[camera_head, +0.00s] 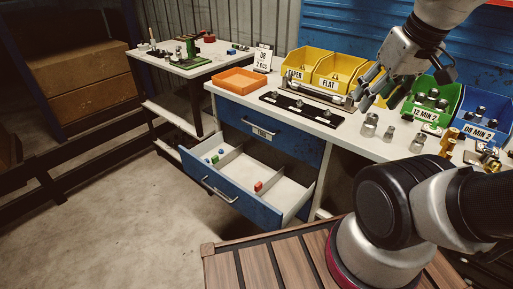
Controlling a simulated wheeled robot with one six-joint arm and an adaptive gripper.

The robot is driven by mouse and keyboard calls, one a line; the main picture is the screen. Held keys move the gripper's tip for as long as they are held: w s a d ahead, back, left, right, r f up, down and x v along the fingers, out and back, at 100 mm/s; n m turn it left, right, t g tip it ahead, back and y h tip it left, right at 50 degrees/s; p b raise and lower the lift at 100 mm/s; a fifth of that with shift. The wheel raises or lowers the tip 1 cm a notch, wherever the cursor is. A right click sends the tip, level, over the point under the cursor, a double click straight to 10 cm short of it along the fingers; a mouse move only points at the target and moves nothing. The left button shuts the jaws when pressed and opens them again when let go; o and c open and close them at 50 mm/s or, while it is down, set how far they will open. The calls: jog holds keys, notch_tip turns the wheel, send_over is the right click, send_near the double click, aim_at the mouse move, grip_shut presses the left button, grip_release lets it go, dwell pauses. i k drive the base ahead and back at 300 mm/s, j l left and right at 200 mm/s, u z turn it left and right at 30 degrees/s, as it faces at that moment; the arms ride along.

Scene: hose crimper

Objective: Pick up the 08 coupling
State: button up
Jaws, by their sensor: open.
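My gripper (374,90) is open and empty. It hangs above the workbench, in front of the yellow bins and above the silver couplings. A blue bin (483,127) labelled "08 MIN 2" holds several metal couplings at the right edge. Loose silver couplings stand on the bench below my gripper: one at the left (370,124), a small one (389,133) and one further right (418,143). Brass fittings (448,141) stand right of them. I cannot tell which loose piece is size 08. A sign (263,59) reads "08 2 PCS".
A green bin (424,115) labelled "12 MIN 2" stands beside the blue one. Yellow bins (325,80), a black rack (300,107) and an orange tray (239,81) sit further left. An open blue drawer (230,192) juts out below. A side table (185,67) stands behind.

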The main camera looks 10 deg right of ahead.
aim_at(417, 145)
jog(key=z, duration=1.3)
jog(key=l+u, duration=0.1)
jog(key=l, duration=0.1)
